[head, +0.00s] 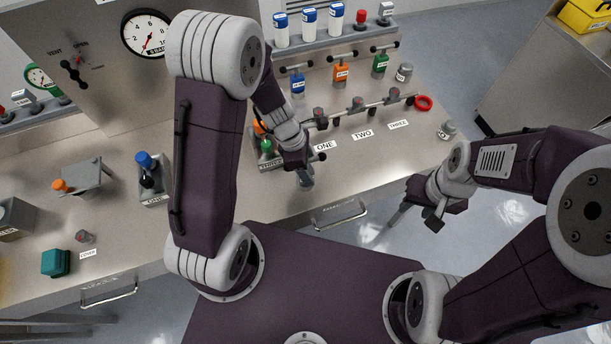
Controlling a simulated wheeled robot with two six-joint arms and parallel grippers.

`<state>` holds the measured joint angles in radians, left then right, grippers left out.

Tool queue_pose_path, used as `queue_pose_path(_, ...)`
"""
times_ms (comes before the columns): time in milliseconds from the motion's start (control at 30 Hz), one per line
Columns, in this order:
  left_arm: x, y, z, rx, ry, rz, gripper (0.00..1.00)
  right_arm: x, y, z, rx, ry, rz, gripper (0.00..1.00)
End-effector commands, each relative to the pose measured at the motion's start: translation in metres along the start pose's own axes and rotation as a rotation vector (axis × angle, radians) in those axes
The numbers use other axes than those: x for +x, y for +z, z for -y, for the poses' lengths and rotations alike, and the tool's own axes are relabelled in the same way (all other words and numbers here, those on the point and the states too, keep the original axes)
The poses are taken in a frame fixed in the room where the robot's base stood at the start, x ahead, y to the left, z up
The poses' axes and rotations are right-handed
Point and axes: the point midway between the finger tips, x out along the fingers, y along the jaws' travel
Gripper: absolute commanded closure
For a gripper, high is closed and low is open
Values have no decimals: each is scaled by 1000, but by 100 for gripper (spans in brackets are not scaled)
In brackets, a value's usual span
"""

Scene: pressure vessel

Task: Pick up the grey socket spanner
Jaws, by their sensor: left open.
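I cannot clearly make out the grey socket spanner in the head view; it may be hidden by my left arm or gripper. My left gripper (304,180) is open and points down over the front part of the steel bench (225,195), near the label ONE. A grey piece shows at its tip, and I cannot tell whether it is a finger or something else. My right gripper (405,212) hangs past the bench's front edge, above the floor. Whether its jaws are open or shut is not clear.
A pipe with several valves (358,104) runs behind my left gripper, with a red ring (423,103) at its end. A blue-knobbed block (151,178), a grey stand (88,178) and a teal block (56,262) stand at left. The bench front has handles (340,215).

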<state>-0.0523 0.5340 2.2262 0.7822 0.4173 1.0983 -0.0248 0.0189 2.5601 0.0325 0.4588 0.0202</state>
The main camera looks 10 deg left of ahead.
Motion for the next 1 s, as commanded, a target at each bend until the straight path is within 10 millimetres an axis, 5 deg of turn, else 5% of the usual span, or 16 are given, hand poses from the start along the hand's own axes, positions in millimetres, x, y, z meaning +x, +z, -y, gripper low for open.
queue_pose_path(100, -1, 0, 0, 0, 1, 0, 39, 0, 0, 0, 0, 0, 0, 60)
queue_pose_path(333, -1, 0, 0, 0, 1, 0, 100, -1, 0, 0, 0, 0, 0, 60)
queue_pose_path(1000, -1, 0, 0, 0, 1, 0, 100, 0, 0, 0, 0, 0, 0, 60)
